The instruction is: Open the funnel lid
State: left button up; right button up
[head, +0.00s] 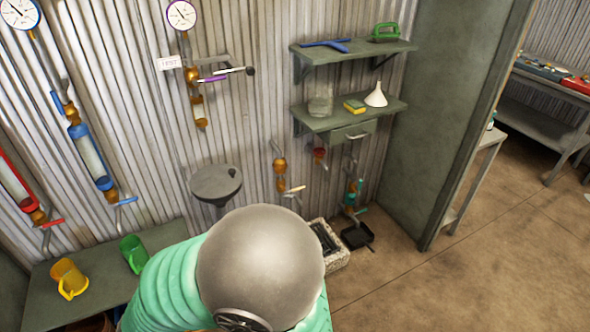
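A wall-mounted grey funnel stands left of the middle in the head view, below the gauges. Its round grey lid (212,183) lies flat over the top and looks closed. A small black knob (232,172) sits near the lid's right edge. The funnel's lower stem drops out of sight behind a large grey and green part of my own body. Neither of my grippers can be seen, so nothing shows near the lid.
A white funnel (376,97), yellow sponge (354,106) and glass jar (321,101) stand on the lower wall shelf (340,120). Pipes with valves line the wall. Floor at right (480,270) is clear.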

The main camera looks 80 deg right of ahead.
aim_at(219, 179)
jog(key=z, duration=1.95)
jog(key=i+u, duration=0.25)
jog(key=i, duration=0.3)
jog(key=i+l+u, duration=0.2)
jog(key=i, duration=0.35)
jog(key=i+l+u, duration=0.1)
jog(key=i+u, duration=0.15)
jog(key=i, duration=0.3)
